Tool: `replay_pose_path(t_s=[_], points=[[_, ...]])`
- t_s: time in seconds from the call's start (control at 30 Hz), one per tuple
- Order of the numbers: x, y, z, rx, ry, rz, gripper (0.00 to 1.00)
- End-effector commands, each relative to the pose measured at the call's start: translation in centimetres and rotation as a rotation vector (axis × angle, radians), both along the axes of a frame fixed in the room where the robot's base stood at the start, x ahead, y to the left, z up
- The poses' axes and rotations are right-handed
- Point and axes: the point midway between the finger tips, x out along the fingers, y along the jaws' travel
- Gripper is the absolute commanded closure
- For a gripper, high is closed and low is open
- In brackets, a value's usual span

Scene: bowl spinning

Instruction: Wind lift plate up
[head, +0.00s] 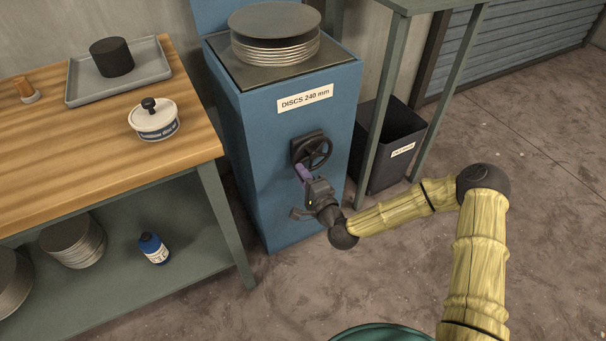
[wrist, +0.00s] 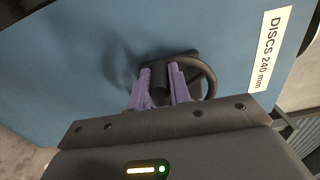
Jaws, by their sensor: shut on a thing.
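The lift plate is the dark square top plate (head: 226,72) of a blue cabinet (head: 275,140). A stack of grey discs (head: 276,45) stands on it. A black handwheel (head: 318,152) is on the cabinet's front, below the "DISCS 240 mm" label (head: 305,98). My gripper (head: 304,172) reaches the wheel's lower left side with its purple fingers. In the wrist view the two purple fingers (wrist: 160,88) are shut on the wheel's dark handle, between them. The wheel's rim (wrist: 209,76) shows to the right of the fingers. The fingers hide part of the handle.
A wooden workbench (head: 60,115) at left holds a grey tray (head: 150,85) with a black cylinder and a white lidded tub (head: 153,120). A dark bin (head: 397,140) and a green-grey table leg (head: 385,100) stand right of the cabinet.

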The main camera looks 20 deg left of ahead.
Motion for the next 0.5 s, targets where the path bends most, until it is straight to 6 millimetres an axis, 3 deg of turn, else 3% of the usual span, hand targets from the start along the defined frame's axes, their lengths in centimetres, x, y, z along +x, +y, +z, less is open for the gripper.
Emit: replay_pose_path(t_s=[0.37, 0.4, 0.5], points=[[-0.16, 0.07, -0.04, 0.002, 0.005, 0.004, 1.0], [-0.16, 0.07, -0.04, 0.002, 0.005, 0.004, 0.73], [-0.12, 0.05, -0.02, 0.002, 0.004, 0.003, 0.59]])
